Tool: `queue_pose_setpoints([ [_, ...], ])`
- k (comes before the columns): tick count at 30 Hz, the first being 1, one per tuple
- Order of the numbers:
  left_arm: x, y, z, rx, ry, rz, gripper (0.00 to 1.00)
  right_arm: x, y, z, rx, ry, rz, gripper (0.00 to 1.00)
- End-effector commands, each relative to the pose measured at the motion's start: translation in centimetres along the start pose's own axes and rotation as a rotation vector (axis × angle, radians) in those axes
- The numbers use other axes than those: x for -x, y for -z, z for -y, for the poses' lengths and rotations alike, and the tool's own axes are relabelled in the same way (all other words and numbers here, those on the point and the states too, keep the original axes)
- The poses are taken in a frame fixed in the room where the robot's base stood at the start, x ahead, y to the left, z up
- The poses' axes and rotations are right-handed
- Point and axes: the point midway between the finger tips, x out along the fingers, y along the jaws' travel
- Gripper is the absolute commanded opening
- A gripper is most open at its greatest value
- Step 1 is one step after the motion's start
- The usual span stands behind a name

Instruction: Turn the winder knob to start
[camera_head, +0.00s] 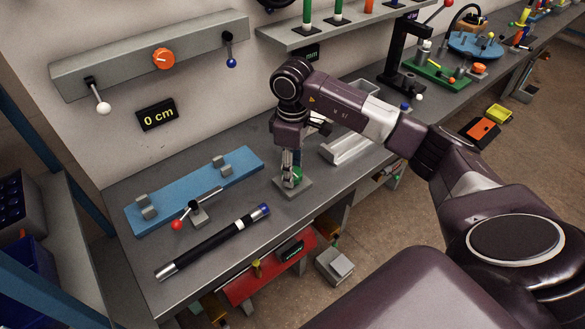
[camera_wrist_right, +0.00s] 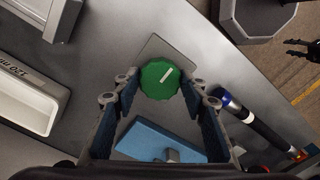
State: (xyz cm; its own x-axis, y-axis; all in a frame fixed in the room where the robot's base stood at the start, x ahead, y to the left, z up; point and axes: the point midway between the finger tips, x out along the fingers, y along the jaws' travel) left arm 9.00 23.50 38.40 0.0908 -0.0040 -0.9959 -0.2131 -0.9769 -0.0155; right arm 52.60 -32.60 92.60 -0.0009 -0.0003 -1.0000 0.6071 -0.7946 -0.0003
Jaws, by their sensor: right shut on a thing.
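A green faceted knob (camera_head: 296,174) with a white mark sits on a small grey square plate (camera_head: 291,188) on the workbench. My right gripper (camera_head: 292,168) reaches down from above, with its fingers shut on the green knob. In the right wrist view the knob (camera_wrist_right: 159,78) lies between the two fingertips, with its white mark slanting. An orange knob (camera_head: 164,59) with a white mark is on the grey wall panel. No label shows which knob is the winder's.
A blue board (camera_head: 190,195) with grey clamps, a red-tipped lever (camera_head: 196,212) and a black hose (camera_head: 213,243) with a blue end lie left of the gripper. A pale tray (camera_head: 352,143) stands to the right.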

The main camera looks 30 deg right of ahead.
Motion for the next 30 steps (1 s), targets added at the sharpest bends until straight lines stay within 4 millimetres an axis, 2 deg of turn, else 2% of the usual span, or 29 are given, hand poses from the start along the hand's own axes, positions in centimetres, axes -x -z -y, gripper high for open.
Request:
queue_pose_setpoints([
  [3, 0.0, 0.0, 0.0, 0.000, 0.000, 0.000, 0.40, 0.2, 0.1, -0.2, -0.005, -0.004, -0.004, 0.15],
  [4, 0.0, 0.0, 0.0, 0.000, 0.000, 0.000, 0.40, 0.2, 0.1, -0.2, -0.005, -0.004, -0.004, 0.43],
  [8, 0.0, 0.0, 0.0, 0.000, 0.000, 0.000, 0.40, 0.1, 0.0, -0.1, -0.004, -0.003, -0.003, 0.57],
  [16, 0.0, -0.1, 0.2, 0.000, 0.002, 0.001, 0.40, 0.1, 0.0, -0.1, -0.001, -0.001, -0.002, 0.57],
  [19, 0.0, -0.1, 0.3, 0.000, 0.003, 0.001, 0.40, 0.7, 0.1, 0.0, 0.000, -0.001, -0.003, 0.57],
  [30, 0.0, 0.0, 0.1, 0.000, 0.001, 0.000, 0.40, 6.4, 0.1, -0.2, 0.000, -0.002, -0.006, 0.57],
])
